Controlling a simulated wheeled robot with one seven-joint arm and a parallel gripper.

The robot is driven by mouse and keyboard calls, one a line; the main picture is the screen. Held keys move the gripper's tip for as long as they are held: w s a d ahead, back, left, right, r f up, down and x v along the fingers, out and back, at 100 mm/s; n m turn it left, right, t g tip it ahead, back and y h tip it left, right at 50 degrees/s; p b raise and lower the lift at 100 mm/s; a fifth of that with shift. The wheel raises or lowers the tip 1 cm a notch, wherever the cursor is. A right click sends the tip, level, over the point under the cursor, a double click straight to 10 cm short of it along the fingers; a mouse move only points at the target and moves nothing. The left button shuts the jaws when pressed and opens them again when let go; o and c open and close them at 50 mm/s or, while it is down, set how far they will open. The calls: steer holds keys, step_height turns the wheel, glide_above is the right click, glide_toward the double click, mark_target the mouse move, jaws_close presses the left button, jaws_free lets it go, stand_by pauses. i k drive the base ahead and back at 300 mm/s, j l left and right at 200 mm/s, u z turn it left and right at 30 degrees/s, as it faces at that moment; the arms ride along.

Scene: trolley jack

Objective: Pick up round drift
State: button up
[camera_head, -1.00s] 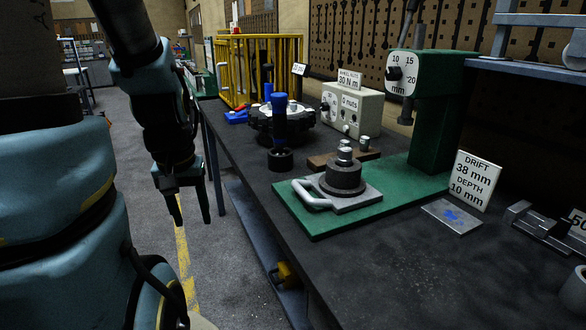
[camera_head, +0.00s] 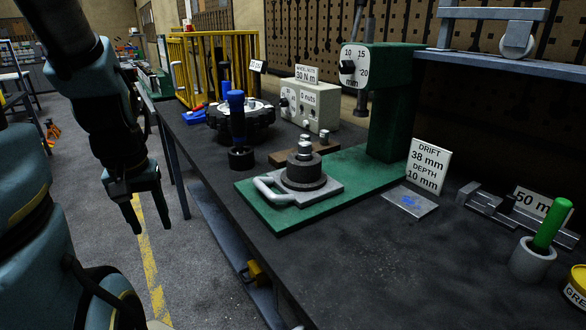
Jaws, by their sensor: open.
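A brown block (camera_head: 318,152) on the dark bench carries short round metal pieces that look like drifts, one at its right end (camera_head: 325,139). I cannot tell which of them is the round drift. In front of it, a dark round part (camera_head: 303,172) with a metal stub on top (camera_head: 305,149) sits on a grey plate with a handle (camera_head: 273,192), on the green press base (camera_head: 262,212). My gripper (camera_head: 152,228) points down, open and empty, over the floor left of the bench, apart from everything on it.
The green press column (camera_head: 390,110) rises behind the plate. A sign (camera_head: 428,165) reads drift 38 mm, depth 10 mm. A blue-handled tool (camera_head: 237,115), a dial box (camera_head: 310,105) and a green-handled tool in a cup (camera_head: 545,228) stand around.

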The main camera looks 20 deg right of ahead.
mark_target(304, 152)
steer(key=z, duration=0.75)
steer(key=i+j+z, duration=0.15)
steer(key=j+z, duration=0.15)
steer(key=i+j+z, duration=0.1)
steer(key=j+z, duration=0.55)
steer(key=j, duration=0.15)
steer(key=i, duration=0.05)
